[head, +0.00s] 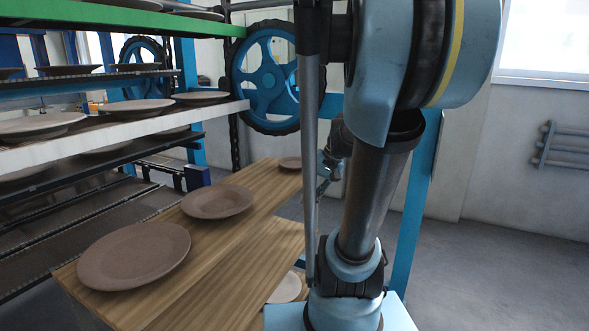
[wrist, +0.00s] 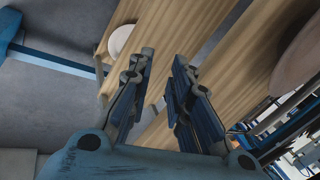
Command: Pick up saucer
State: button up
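A small brown saucer (head: 290,162) lies at the far end of the wooden board (head: 250,245) in the head view. My gripper (head: 324,172) is just right of it there, partly hidden behind my arm. In the wrist view my gripper (wrist: 164,62) is open, with nothing between its fingers. A small pale dish (wrist: 121,41) on a wooden surface shows left of the fingertips. A larger brown dish (wrist: 299,58) is cut off at the right edge. I cannot tell which of these is the small saucer.
A large plate (head: 134,256) and a medium plate (head: 217,201) lie on the board. A pale dish (head: 286,288) sits lower down, partly hidden by my arm. A rack (head: 110,131) with several plates stands at left, with a blue wheel (head: 268,80) behind. Floor is clear at right.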

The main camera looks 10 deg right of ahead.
jog(key=w+d+r+m+y, duration=0.1)
jog(key=w+r+y, duration=0.1)
jog(key=w, duration=0.5)
jog(key=m+t+y, duration=0.2)
jog(key=t+y, duration=0.2)
jog(key=y, duration=0.1)
send_near(294, 165)
jog(key=shift+w+a+f, duration=0.2)
jog(key=shift+f, duration=0.3)
jog(key=shift+w+a+f, duration=0.2)
jog(key=shift+w+f, duration=0.05)
jog(key=shift+f, duration=0.3)
jog(key=shift+w+a+f, duration=0.2)
jog(key=shift+f, duration=0.3)
grip_shut()
